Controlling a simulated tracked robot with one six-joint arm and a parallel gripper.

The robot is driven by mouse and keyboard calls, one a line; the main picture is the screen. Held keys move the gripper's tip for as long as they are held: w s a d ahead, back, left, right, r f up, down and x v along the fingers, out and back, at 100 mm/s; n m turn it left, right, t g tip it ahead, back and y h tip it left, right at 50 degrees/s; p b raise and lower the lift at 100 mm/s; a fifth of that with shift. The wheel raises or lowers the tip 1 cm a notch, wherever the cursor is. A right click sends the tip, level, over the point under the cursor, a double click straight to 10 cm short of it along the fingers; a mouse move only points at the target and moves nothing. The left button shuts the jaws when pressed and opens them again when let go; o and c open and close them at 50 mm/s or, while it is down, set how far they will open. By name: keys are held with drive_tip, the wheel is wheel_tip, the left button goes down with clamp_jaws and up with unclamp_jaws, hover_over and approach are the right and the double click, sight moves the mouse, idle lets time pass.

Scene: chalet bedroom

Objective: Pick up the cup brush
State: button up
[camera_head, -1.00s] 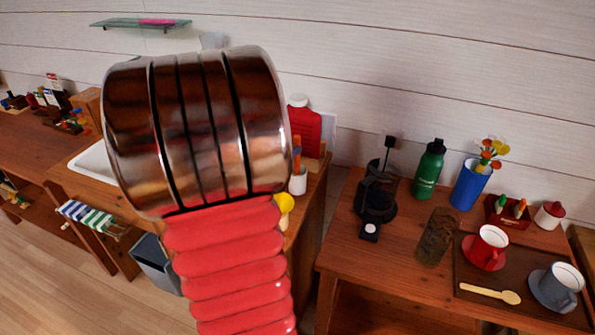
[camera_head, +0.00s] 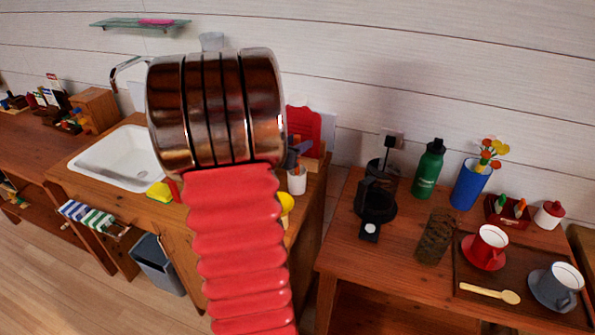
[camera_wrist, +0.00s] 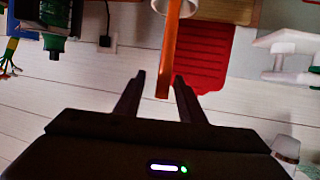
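A long orange handle (camera_wrist: 172,45), which looks like the cup brush, sticks out of a white cup (camera_wrist: 175,6) in the wrist view. Any brush head is hidden in the cup. My gripper (camera_wrist: 159,80) is open, and the handle's free end shows between its two dark fingertips; I cannot tell whether they touch it. In the head view the white cup (camera_head: 297,181) stands on the sink counter, just right of my arm. My gripper is mostly hidden behind the arm there, with a dark part showing above the cup.
A red ribbed board (camera_wrist: 203,55) stands behind the cup. The counter (camera_head: 75,183) holds a white sink (camera_head: 118,158) and a yellow sponge (camera_head: 159,191). The right table (camera_head: 345,235) holds a coffee maker (camera_head: 374,205), a green bottle (camera_head: 428,170) and cups.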

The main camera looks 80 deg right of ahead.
drive_tip(key=x, duration=0.4)
drive_tip(key=shift+w+d, duration=0.15)
drive_tip(key=shift+d, duration=0.15)
drive_tip(key=shift+c, duration=0.4)
clamp_jaws()
